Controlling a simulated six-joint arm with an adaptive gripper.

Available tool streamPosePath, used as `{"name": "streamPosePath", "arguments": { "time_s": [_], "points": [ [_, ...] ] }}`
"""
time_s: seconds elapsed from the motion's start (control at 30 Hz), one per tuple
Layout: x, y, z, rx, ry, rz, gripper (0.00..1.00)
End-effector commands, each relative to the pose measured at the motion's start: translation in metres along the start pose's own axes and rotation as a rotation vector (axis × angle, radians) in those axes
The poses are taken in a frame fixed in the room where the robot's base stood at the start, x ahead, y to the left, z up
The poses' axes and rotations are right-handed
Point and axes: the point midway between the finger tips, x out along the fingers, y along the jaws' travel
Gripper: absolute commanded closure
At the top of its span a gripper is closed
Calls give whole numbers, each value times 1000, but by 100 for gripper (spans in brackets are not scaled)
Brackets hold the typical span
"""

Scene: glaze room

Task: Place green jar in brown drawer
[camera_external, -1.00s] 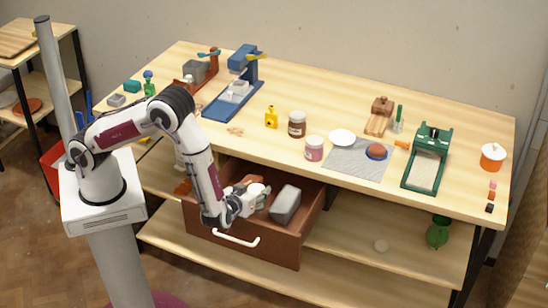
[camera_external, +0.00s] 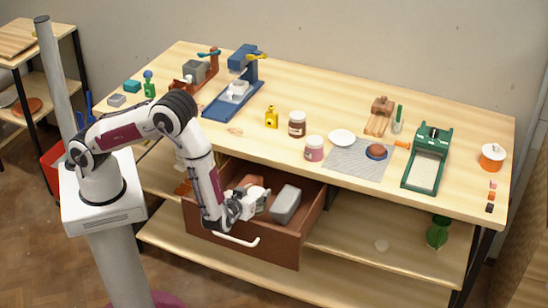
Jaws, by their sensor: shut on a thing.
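The brown drawer (camera_external: 279,249) is pulled out under the table, with its white handle (camera_external: 237,239) on the front. My gripper (camera_external: 264,199) is low at the open drawer, its fingers pointing right, left of a grey block (camera_external: 286,204) lying inside. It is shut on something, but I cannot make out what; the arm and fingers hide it. A reddish-brown thing (camera_external: 251,182) shows behind the gripper in the drawer. A green, jar-like thing (camera_external: 437,233) stands on the lower shelf at the right; I cannot tell if it is the green jar.
The tabletop above the drawer holds a yellow bottle (camera_external: 271,118), a brown jar (camera_external: 297,125), a pink jar (camera_external: 314,149) and a white dish (camera_external: 342,137).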

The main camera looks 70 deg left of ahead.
Motion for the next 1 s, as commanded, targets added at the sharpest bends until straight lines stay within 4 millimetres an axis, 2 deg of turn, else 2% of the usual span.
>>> {"name": "streamPosePath", "arguments": {
  "time_s": [0.07,0.1,0.13,0.57,0.83,1.0],
  "points": [
    [0,0,0,-1,1,0,92],
    [0,0,0,0,0,0,55],
    [0,0,0,0,0,0,48],
    [0,0,-1,-1,0,0,46],
    [-5,0,-11,-3,0,0,46],
    [-23,1,-11,0,1,3,46]
  ]
}}
